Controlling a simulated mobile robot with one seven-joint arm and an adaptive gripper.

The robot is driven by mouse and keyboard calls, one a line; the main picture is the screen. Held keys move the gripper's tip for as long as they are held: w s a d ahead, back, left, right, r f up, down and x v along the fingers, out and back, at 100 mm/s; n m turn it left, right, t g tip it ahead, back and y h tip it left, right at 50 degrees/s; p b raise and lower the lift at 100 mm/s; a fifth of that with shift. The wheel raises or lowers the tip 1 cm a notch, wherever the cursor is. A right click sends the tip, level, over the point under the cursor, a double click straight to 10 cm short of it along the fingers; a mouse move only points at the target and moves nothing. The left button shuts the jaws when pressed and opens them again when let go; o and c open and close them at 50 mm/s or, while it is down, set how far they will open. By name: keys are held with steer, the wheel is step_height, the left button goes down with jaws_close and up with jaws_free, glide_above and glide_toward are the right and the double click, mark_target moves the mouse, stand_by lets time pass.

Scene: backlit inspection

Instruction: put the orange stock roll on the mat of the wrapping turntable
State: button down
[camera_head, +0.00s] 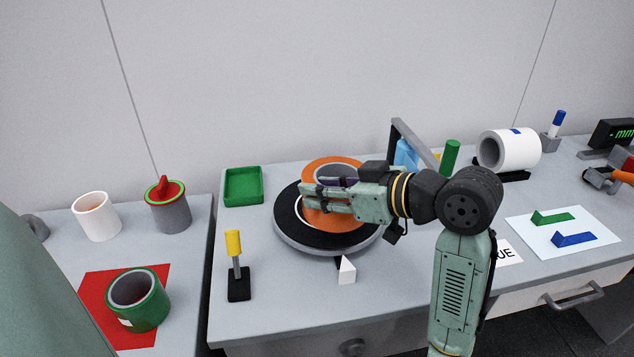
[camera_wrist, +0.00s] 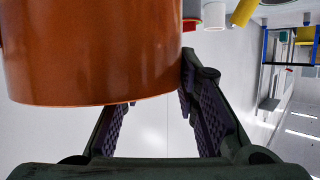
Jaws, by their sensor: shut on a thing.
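The orange stock roll (camera_head: 318,166) is a wide ring with a grey-looking hole, at the turntable in the middle of the head view. It fills the upper left of the wrist view (camera_wrist: 95,55). My gripper (camera_head: 335,193) reaches in from the right and is shut on the roll, covering part of it. The wrapping turntable (camera_head: 290,243) is a grey disc with a black mat (camera_head: 287,220) and a pale ring marking, partly covered. The roll is over the mat. I cannot tell whether its underside touches the mat.
A green tray (camera_head: 243,187), a yellow-handled tool (camera_head: 234,257) and a white wedge (camera_head: 347,271) stand around the turntable. A grey frame (camera_head: 405,135) and a white roll (camera_head: 512,149) are behind my arm.

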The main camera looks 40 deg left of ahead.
mark_target(315, 173)
steer(key=w+a, duration=0.1)
steer(key=a, duration=0.1)
steer(key=w+a+p, duration=0.1)
steer(key=w+a, duration=0.1)
steer(key=shift+f, duration=0.1)
steer(key=shift+w+a+f+p, duration=0.15)
steer(key=shift+f+p, duration=0.15)
steer(key=shift+f, duration=0.45)
steer(key=shift+w+a+f+p, duration=0.15)
steer(key=shift+f+p, duration=0.1)
steer(key=shift+f, duration=0.85)
steer(key=shift+f, duration=0.15)
steer(key=c, duration=1.2)
jaws_free()
